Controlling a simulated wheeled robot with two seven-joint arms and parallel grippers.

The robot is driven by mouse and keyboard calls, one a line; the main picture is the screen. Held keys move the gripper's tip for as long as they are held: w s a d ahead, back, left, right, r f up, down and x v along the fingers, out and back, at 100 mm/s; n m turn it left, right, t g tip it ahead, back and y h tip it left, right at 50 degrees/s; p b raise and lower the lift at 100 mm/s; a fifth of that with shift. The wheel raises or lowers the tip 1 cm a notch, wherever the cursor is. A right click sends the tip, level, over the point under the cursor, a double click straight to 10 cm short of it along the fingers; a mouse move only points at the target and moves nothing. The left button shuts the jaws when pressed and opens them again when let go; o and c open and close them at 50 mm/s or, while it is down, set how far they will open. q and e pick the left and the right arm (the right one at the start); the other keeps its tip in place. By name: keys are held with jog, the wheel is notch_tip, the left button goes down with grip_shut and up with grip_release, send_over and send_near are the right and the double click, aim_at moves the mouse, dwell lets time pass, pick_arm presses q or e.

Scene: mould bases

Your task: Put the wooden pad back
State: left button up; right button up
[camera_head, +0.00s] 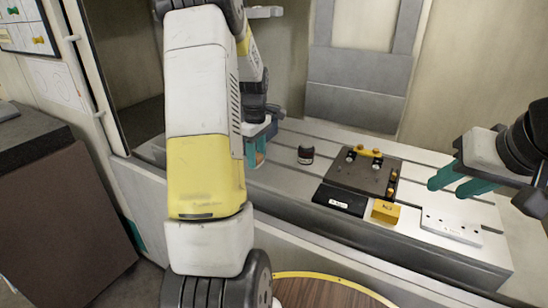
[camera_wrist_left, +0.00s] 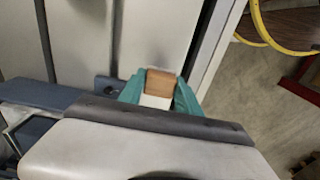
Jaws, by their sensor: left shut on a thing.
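The wooden pad (camera_wrist_left: 163,83) is a small brown block between the teal fingers of my left gripper (camera_wrist_left: 158,97) in the left wrist view. A pale patch shows just below it. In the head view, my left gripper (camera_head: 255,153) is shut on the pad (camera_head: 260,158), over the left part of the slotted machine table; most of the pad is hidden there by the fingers. My right gripper (camera_head: 457,183) is at the right, its teal fingers apart and empty, above the table's right part.
On the slotted table (camera_head: 285,178) sit a dark mould plate (camera_head: 361,177) with orange pieces, a black block (camera_head: 340,199), a yellow block (camera_head: 385,212), a white plate (camera_head: 451,226) and a small dark round object (camera_head: 306,155). A round wooden surface (camera_head: 325,293) is at the bottom.

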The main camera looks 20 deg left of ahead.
pick_arm(q)
jog(key=shift+f, duration=1.7)
jog(key=shift+f, duration=0.2)
jog(key=o, duration=1.3)
